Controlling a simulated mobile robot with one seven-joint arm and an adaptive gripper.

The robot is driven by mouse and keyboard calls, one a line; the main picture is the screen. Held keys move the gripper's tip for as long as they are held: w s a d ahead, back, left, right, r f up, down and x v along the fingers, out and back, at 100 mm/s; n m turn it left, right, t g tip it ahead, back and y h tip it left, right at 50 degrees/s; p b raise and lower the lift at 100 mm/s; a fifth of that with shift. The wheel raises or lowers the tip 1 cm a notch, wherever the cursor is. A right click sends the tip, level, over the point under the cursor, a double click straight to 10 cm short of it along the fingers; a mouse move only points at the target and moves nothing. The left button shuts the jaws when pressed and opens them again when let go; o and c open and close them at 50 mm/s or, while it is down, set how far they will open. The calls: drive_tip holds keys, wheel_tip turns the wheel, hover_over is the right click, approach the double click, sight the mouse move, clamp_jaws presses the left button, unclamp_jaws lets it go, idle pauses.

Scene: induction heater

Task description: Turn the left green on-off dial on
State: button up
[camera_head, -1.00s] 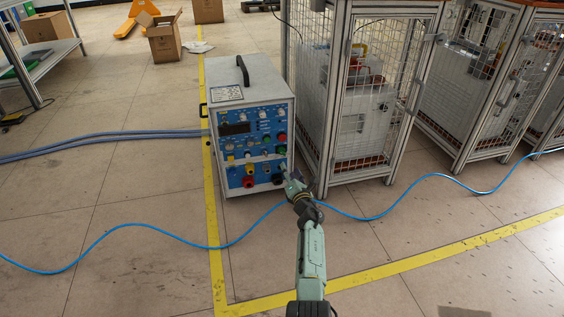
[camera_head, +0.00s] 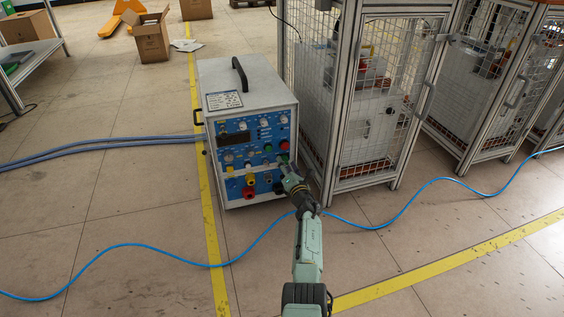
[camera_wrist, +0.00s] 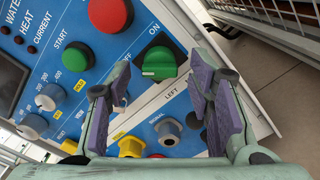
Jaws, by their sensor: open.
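The green dial (camera_wrist: 162,62) is on the blue front panel of the heater box (camera_head: 245,92), just above a "LEFT" label in the wrist view. Its raised grip bar lies roughly level in that view. In the head view my gripper (camera_head: 287,168) is at the lower right of the panel and largely covers the dial. In the wrist view my gripper (camera_wrist: 160,85) is open, with purple pads on either side of an empty gap. The dial shows just beyond the gap; I cannot tell whether the fingertips touch it.
A red button (camera_wrist: 110,13) and a green start button (camera_wrist: 76,57) are near the dial. Yellow (camera_wrist: 131,146) and grey (camera_wrist: 167,132) connectors sit below it. A mesh cage (camera_head: 365,110) stands close on the right. A blue hose (camera_head: 130,246) crosses the floor.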

drive_tip(key=shift+w, duration=0.15)
drive_tip(key=shift+c, duration=0.4)
clamp_jaws()
